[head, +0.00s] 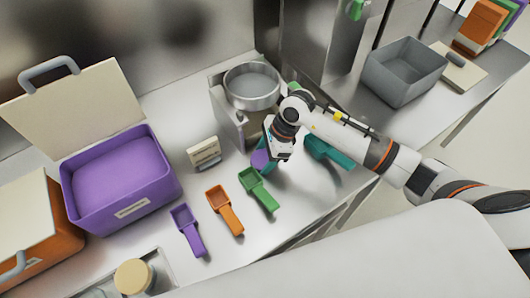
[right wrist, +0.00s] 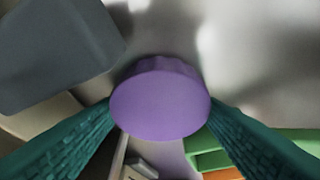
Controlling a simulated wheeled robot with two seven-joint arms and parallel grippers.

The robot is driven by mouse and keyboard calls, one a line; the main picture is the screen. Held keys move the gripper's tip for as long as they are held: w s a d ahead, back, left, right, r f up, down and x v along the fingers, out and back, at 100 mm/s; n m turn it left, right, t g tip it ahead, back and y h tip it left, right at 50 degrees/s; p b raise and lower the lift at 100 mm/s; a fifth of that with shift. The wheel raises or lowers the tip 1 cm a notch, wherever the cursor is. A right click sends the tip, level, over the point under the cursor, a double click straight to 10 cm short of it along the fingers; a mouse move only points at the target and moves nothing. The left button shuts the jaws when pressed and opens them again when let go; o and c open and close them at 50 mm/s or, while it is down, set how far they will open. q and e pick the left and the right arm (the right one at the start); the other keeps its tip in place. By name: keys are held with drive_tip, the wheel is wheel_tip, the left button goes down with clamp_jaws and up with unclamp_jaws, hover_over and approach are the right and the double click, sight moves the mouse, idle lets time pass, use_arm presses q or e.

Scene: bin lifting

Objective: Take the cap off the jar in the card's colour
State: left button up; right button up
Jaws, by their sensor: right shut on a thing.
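My right gripper (head: 268,160) is low over the counter in front of the metal pot. Its teal fingers are shut on a round purple cap (right wrist: 160,103) with a fluted edge. The purple cap (head: 260,158) also shows below the wrist in the head view. Whether a jar is under the cap is hidden. A small cream card (head: 202,151) stands in a grey holder left of the gripper; its print is too small to read. A jar with a tan cap (head: 133,275) stands at the bottom left. My left gripper is out of view.
Purple (head: 184,226), orange (head: 224,206) and green (head: 255,186) scoops lie in front of the gripper. A teal item (head: 326,151) lies right of it. An open purple bin (head: 130,209) stands left. The metal pot (head: 252,88) is behind. A grey bin (head: 398,75) stands far right.

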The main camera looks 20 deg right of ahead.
drive_tip(key=shift+f, duration=0.1)
drive_tip(key=o, duration=1.1)
drive_tip(key=shift+r, duration=0.25)
drive_tip(key=b+v, duration=0.2)
drive_tip(key=v, duration=0.9)
drive_tip(key=shift+d+r, duration=0.2)
drive_tip(key=shift+r, duration=0.15)
drive_tip(key=shift+s, duration=0.1)
